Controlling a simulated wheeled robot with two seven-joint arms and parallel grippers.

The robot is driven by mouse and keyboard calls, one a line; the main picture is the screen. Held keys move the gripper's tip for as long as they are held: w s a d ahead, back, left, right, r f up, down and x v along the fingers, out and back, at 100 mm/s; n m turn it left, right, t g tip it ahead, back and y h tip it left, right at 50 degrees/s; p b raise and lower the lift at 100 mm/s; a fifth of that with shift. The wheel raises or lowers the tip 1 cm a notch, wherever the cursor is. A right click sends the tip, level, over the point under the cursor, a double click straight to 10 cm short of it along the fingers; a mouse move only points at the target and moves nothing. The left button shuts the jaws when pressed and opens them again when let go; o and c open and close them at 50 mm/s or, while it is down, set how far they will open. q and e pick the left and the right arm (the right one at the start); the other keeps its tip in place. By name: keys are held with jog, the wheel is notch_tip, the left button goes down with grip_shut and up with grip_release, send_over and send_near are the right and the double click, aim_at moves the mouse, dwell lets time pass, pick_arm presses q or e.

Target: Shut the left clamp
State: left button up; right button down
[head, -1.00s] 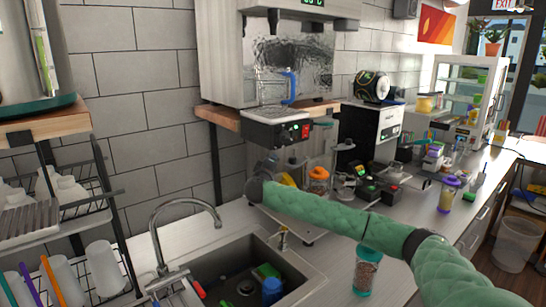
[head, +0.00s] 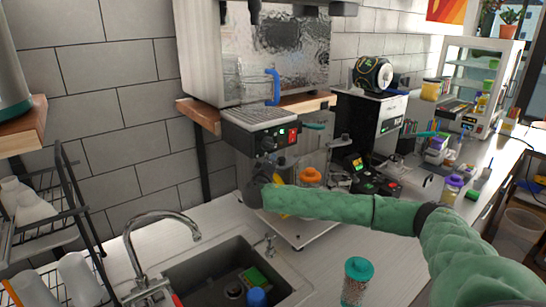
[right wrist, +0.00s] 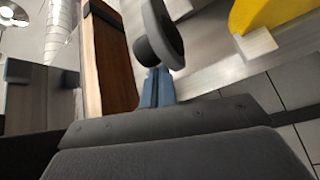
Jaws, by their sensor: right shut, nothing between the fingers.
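My right gripper (head: 260,178) is at the end of the green-sleeved arm, at the left side of a light-based appliance (head: 305,228) on the counter. In the right wrist view, its narrow blue fingers (right wrist: 157,88) are shut with nothing between them. Their tips are close to a dark grey rounded part with a knob (right wrist: 160,35), which may belong to the left clamp; I cannot tell whether they touch. A yellow part (right wrist: 268,12) is off to the right there. My arm hides much of the appliance in the head view, so the clamp's position is unclear. My left gripper is not in view.
A sink with a curved faucet (head: 160,222) lies front left of the appliance. A teal-lidded jar (head: 357,283) stands on the counter in front of my arm. An orange-lidded jar (head: 311,177) stands behind it.

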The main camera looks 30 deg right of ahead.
jog(key=shift+s+d+b, duration=0.15)
jog(key=shift+s+b, duration=0.1)
jog(key=shift+b, duration=0.1)
pick_arm(q)
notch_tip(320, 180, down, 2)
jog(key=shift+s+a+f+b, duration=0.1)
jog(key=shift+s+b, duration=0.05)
jog(key=shift+b, duration=0.55)
pick_arm(e)
jog(key=shift+s+n+t+y, duration=0.15)
jog(key=shift+n+t+y, duration=0.25)
jog(key=shift+t+y, duration=0.2)
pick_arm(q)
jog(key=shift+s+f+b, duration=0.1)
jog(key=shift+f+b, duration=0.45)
pick_arm(e)
jog(key=shift+s+n+t+y, duration=0.15)
jog(key=shift+n+t+y, duration=0.15)
jog(key=shift+t, duration=0.1)
pick_arm(q)
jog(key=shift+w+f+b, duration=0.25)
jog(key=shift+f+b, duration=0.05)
jog(key=shift+b, duration=0.1)
pick_arm(e)
jog(key=shift+y, duration=0.3)
